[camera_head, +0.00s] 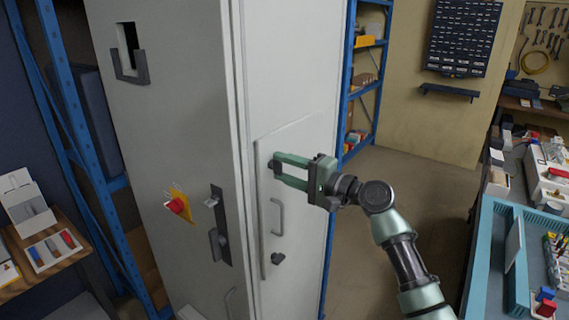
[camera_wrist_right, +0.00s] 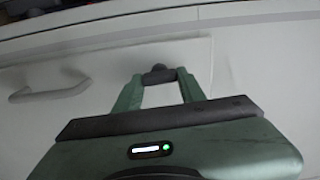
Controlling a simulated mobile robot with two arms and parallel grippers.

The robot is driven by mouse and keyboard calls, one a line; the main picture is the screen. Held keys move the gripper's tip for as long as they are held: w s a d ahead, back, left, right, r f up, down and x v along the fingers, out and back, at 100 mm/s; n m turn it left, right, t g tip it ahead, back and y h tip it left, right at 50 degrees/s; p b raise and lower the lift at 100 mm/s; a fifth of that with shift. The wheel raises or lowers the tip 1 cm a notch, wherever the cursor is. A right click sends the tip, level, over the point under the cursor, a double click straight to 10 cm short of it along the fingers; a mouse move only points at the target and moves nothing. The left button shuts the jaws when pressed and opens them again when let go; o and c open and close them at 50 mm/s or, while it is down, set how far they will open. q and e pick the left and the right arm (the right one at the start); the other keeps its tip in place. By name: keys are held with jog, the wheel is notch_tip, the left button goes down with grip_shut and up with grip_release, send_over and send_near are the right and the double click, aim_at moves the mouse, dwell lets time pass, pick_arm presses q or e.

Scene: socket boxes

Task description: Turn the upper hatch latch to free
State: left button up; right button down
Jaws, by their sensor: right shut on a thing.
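The hatch (camera_head: 300,140) is a pale panel on the side of a tall grey-white cabinet, with a grey bar handle (camera_head: 279,216) in its middle. The upper latch (camera_head: 273,164) is a small dark knob near the hatch's top left. My right gripper (camera_head: 279,170) has its green fingers closed around this latch. In the right wrist view the dark upper latch (camera_wrist_right: 158,74) sits between the two fingertips, and its exact turn is hard to tell. A lower dark latch (camera_head: 278,258) shows below the handle, clear of the gripper. My left gripper is not in view.
The cabinet's front carries a red knob on a yellow plate (camera_head: 178,206) and a dark door handle (camera_head: 219,225). Blue shelving (camera_head: 366,80) stands behind. A workbench with a teal tray (camera_head: 485,250) is at right. Open floor (camera_head: 420,170) lies between.

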jog(key=shift+m, duration=0.3)
dwell(0.4)
jog(key=c, duration=0.8)
grip_release()
jog(key=shift+w, duration=0.1)
jog(key=shift+c, duration=0.2)
jog(key=shift+d, duration=0.1)
jog(key=b+v, duration=0.3)
jog(key=v, duration=0.4)
jog(key=shift+s+d, duration=0.25)
jog(key=shift+d, duration=0.05)
jog(key=shift+f, duration=0.1)
